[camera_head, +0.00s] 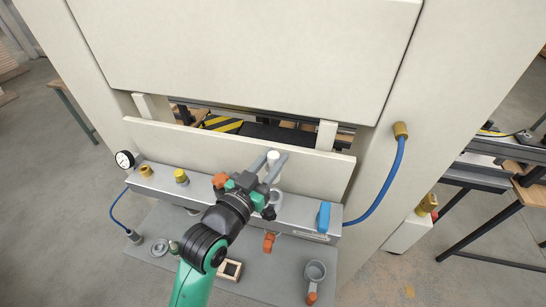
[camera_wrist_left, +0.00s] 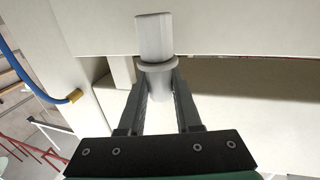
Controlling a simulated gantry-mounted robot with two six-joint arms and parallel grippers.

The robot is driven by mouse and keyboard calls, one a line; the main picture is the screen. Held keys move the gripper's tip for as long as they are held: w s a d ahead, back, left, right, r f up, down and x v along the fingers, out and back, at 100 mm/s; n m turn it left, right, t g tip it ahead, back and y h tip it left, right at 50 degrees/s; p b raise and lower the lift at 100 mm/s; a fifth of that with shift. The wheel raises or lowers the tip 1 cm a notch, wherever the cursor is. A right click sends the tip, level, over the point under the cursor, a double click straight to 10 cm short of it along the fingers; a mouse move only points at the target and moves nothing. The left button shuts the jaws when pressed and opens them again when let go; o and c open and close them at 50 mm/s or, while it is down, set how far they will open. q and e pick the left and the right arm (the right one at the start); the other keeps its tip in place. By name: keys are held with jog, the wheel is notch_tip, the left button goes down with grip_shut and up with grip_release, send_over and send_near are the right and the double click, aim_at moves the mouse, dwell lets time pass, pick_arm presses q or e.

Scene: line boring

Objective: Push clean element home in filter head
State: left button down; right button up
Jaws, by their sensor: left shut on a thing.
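The clean element is a white cylinder (camera_head: 273,157) with a collar. My left gripper (camera_head: 271,165) is shut on it, above the grey manifold bar. In the left wrist view the element (camera_wrist_left: 154,38) stands out past the fingertips (camera_wrist_left: 159,88), with its collar at the tips and its lower part between the fingers. A pale ring-shaped fitting (camera_head: 277,198) on the bar, probably the filter head, shows just below the gripper, partly covered by it. The element appears apart from it, though the depth is hard to judge. My right gripper is not in view.
A pale panel (camera_head: 320,171) rises behind.

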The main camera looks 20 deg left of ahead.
pick_arm(q)
notch_tip(320, 180, down, 5)
jog(key=b, duration=0.3)
jog(key=shift+f, duration=0.35)
jog(key=shift+f+b, duration=1.2)
jog(key=shift+f, duration=0.5)
dwell(1.1)
jog(key=shift+f, duration=0.35)
jog(key=shift+f+b, duration=0.75)
jog(key=shift+f, duration=0.05)
jog(key=c, duration=0.5)
grip_release()
